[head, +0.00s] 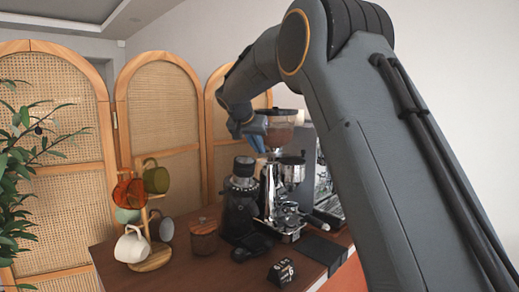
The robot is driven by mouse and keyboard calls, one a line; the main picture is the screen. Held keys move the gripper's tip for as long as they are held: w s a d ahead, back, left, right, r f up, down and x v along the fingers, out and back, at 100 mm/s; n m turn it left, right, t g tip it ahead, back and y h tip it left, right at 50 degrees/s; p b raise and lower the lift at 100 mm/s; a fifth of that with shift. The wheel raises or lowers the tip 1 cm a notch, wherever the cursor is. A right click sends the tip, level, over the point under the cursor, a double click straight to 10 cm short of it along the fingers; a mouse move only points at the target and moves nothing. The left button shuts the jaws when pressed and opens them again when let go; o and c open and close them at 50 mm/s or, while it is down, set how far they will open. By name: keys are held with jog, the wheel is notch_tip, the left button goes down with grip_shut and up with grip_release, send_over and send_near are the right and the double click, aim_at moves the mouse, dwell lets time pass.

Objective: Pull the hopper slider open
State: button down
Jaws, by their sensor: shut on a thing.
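The hopper (283,122) is a clear funnel holding brown beans. It sits on top of the silver coffee grinder (270,190). My arm reaches across from the right and bends down to the hopper's left side. My gripper (260,143), with blue fingers, is at the hopper's lower left, near its neck. It is shut on the hopper slider, which is small and mostly hidden by the fingers. I cannot tell how far out the slider stands.
A black grinder (240,195) stands just left of the silver one. A wooden lidded jar (203,238) and a mug stand (154,258) with several cups are further left on the counter (190,275). A small black box (281,272) lies in front. My arm hides the right side.

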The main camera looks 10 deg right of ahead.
jog(key=c, duration=1.9)
grip_release()
jog(key=shift+s+a, duration=0.1)
jog(key=shift+a, duration=0.2)
jog(key=shift+o, duration=0.3)
jog(key=shift+d, duration=0.1)
jog(key=shift+r, duration=0.1)
jog(key=shift+b+v, duration=1.15)
jog(key=shift+v, duration=2.65)
jog(key=shift+s, duration=0.1)
